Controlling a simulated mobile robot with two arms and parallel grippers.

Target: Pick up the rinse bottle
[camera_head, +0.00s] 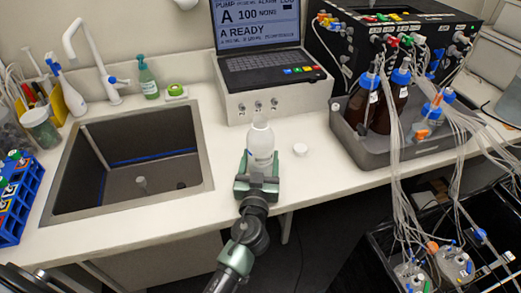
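A translucent white bottle (261,138) stands upright on the white counter (330,178), near its front edge. I take it for the rinse bottle. The gripper hides the bottle's base. My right gripper is not in view.
A sink (200,150) lies to the left; a spray bottle (70,95) and a green soap bottle (148,80) stand by the tap. Behind is a box (290,102) with a laptop (265,62). A grey tray (365,152) with tubed bottles stands right.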

